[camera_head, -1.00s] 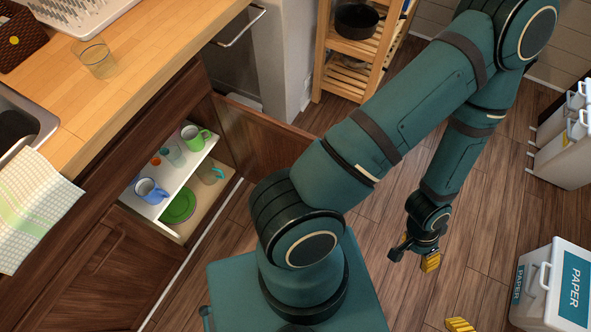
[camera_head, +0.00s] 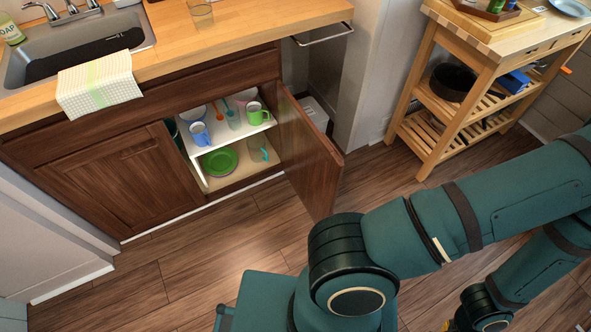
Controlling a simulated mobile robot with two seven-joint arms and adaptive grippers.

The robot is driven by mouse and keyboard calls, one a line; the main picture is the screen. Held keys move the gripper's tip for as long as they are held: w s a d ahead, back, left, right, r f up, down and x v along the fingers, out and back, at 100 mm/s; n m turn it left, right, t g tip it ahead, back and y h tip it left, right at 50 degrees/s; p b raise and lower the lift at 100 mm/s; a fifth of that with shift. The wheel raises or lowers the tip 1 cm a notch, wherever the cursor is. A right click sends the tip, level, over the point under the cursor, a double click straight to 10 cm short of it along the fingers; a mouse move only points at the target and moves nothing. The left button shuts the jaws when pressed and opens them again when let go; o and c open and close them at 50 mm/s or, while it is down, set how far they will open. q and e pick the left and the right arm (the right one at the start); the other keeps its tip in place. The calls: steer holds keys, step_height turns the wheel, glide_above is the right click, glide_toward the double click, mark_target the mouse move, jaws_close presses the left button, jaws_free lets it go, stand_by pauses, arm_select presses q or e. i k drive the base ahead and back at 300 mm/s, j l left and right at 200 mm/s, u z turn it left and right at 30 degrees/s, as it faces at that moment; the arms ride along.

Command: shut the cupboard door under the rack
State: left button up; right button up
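The cupboard door (camera_head: 308,155) is dark brown wood and stands wide open, swung out from the right side of the cupboard opening. Inside, a white shelf (camera_head: 228,130) holds mugs and cups, with a green plate (camera_head: 220,162) below. The rack above the counter is out of view. My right gripper cannot be made out.
A wooden trolley (camera_head: 452,110) with a black pot stands at the right. The counter (camera_head: 240,32) carries a sink (camera_head: 75,50), a towel (camera_head: 98,84) and a glass (camera_head: 200,14). A grey wall end (camera_head: 375,70) stands behind the door. Wood floor (camera_head: 200,250) is clear before the cupboard.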

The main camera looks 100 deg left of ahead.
mark_target(314, 167)
steer(key=i+u, duration=0.15)
steer(key=u, duration=0.25)
steer(key=i+u, duration=0.1)
steer(key=u, duration=0.25)
steer(key=i+u, duration=0.15)
steer(key=u, duration=0.25)
steer(key=i+u, duration=0.1)
steer(key=u, duration=0.25)
steer(key=i+u, duration=0.15)
steer(key=u, duration=0.35)
steer(key=i+l+u, duration=0.15)
steer(key=u, duration=0.35)
steer(key=i+l+u, duration=0.15)
steer(key=u, duration=0.35)
steer(key=i+l+u, duration=0.15)
steer(key=u, duration=0.25)
steer(key=i+l+u, duration=0.1)
steer(key=u, duration=0.3)
steer(key=l+u, duration=0.9)
steer(key=l, duration=0.15)
steer(key=k, duration=0.45)
